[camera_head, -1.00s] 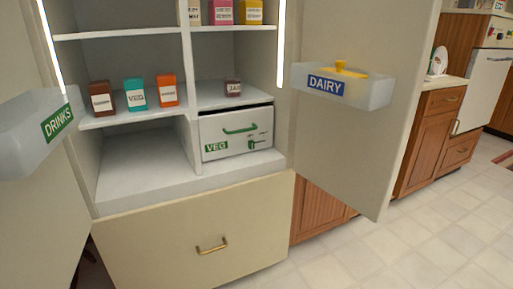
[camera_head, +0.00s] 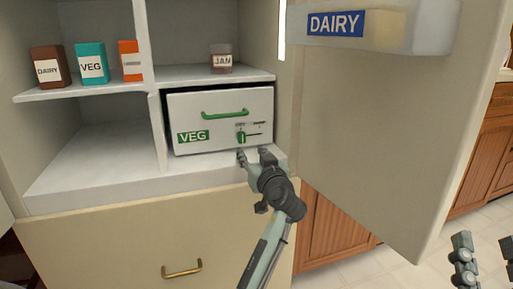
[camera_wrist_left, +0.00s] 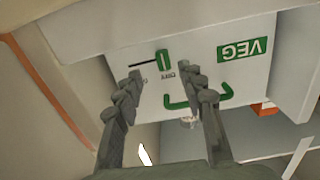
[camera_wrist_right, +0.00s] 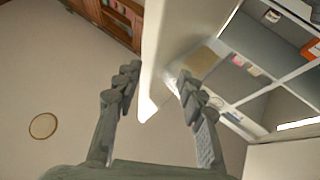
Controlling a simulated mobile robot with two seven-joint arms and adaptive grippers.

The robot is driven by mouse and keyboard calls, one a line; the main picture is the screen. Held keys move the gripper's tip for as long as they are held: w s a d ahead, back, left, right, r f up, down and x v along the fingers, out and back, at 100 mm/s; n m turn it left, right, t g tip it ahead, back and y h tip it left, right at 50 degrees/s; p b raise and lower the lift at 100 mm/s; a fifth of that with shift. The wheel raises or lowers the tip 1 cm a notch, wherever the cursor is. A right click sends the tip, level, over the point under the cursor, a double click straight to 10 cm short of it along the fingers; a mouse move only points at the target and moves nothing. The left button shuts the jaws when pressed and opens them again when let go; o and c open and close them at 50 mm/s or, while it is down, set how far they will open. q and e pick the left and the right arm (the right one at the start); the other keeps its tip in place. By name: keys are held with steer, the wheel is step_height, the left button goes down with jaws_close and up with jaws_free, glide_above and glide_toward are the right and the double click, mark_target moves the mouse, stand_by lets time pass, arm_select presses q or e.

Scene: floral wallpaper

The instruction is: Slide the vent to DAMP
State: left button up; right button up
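The white drawer (camera_head: 210,108) marked VEG sits in the fridge's lower right compartment, with a green handle (camera_head: 225,114) on its front. The vent's green slider (camera_head: 241,137) is at the left end of its slot in the head view. It also shows in the left wrist view (camera_wrist_left: 163,58), upside down. The small labels by the slot are too small to read surely. My left gripper (camera_head: 253,155) is open just in front of the slider, its fingers apart on either side in the left wrist view. My right gripper (camera_head: 483,248) is open and empty at the lower right.
The open fridge door (camera_head: 370,130) with a DAIRY bin (camera_head: 400,25) stands right of the drawer. A shelf edge (camera_head: 90,92) with several small boxes lies left and above. A fridge ledge (camera_head: 120,188) runs below the drawer, above a lower front with a brass handle (camera_head: 182,268).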

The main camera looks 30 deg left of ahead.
mark_target(243, 136)
arm_select(q)
steer(key=shift+n+y, duration=0.4)
steer(key=x, duration=0.2)
steer(key=r+x, duration=0.1)
steer(key=x, duration=0.5)
steer(key=shift+r, duration=0.2)
arm_select(e)
steer(key=shift+s+d+r+t, duration=0.1)
steer(key=shift+s+r+t, duration=0.15)
steer(key=shift+r, duration=0.25)
steer(key=shift+s+d+r+t, duration=0.15)
steer(key=shift+s+r, duration=0.1)
steer(key=shift+r, duration=0.2)
arm_select(q)
steer(key=shift+c, duration=0.3)
arm_select(e)
steer(key=shift+a, duration=0.1)
arm_select(q)
jaws_close()
